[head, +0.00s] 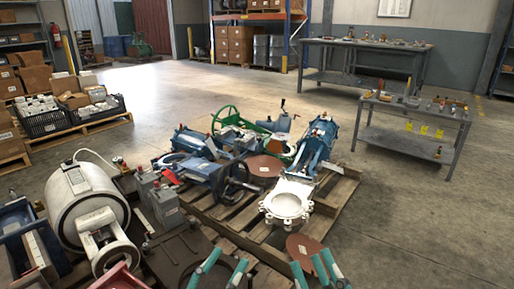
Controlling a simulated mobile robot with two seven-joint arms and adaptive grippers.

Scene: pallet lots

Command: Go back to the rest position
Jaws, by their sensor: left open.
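My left gripper (226,263) is at the bottom edge of the head view, low over the near end of the pallet. Its teal fingers stand apart with nothing between them. My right gripper (308,266) is at the bottom edge to its right, in front of a reddish-brown disc (303,245). Its teal fingers also show a gap, with nothing seen between them. The lower parts of both grippers are cut off by the frame.
A wooden pallet (338,193) bears blue valves (318,145), a white flange (287,203) and a green handwheel (225,119). A white drum-like machine (82,195) stands at left. Grey workbenches (362,60) stand at back right. The floor at right (420,225) is clear.

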